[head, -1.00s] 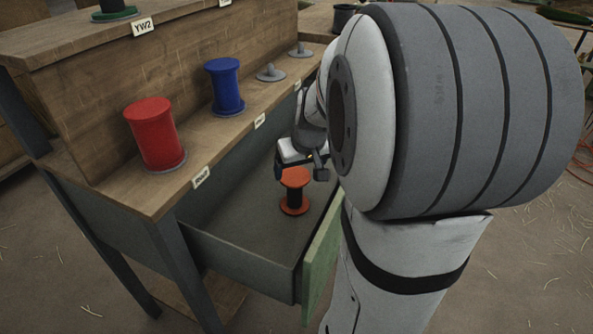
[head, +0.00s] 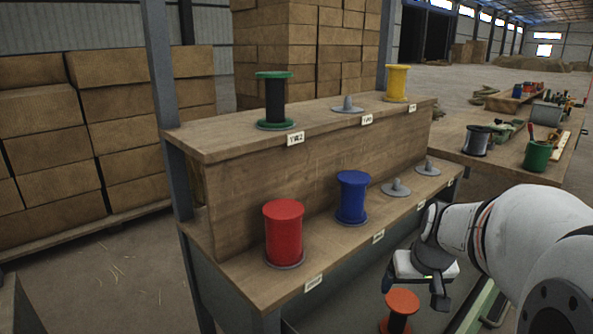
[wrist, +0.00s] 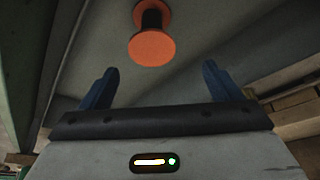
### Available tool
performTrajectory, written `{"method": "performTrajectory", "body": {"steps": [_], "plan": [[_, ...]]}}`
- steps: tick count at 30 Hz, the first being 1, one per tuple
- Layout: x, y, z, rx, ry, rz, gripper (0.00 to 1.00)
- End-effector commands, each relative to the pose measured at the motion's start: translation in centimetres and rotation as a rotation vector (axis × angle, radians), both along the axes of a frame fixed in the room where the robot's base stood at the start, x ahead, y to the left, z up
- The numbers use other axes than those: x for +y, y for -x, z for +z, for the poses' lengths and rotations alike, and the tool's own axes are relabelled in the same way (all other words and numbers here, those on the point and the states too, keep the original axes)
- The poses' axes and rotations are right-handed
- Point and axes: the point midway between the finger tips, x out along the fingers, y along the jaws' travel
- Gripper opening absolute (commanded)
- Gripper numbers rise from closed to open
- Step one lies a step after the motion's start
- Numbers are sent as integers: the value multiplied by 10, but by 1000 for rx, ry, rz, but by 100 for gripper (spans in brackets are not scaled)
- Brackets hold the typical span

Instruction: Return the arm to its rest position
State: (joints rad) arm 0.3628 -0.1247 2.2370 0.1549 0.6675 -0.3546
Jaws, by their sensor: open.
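My arm (head: 490,225) reaches in from the right of the head view.
A wooden two-tier bench holds red (head: 284,233), blue (head: 352,197), green-black (head: 275,99) and yellow (head: 397,83) spools, plus empty holders (head: 396,188). A cluttered table (head: 490,153) stands behind at right. Stacked boxes (head: 55,130) are at left.

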Motion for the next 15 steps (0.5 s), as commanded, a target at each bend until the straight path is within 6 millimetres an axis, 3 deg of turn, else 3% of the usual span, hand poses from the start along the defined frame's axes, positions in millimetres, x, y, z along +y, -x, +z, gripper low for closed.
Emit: {"method": "performTrajectory", "body": {"steps": [1,3,15], "plan": [[9,5,30,5,-2,10,84],[23,13,54,15,-7,23,84],[88,74,178,91,-17,79,84]]}}
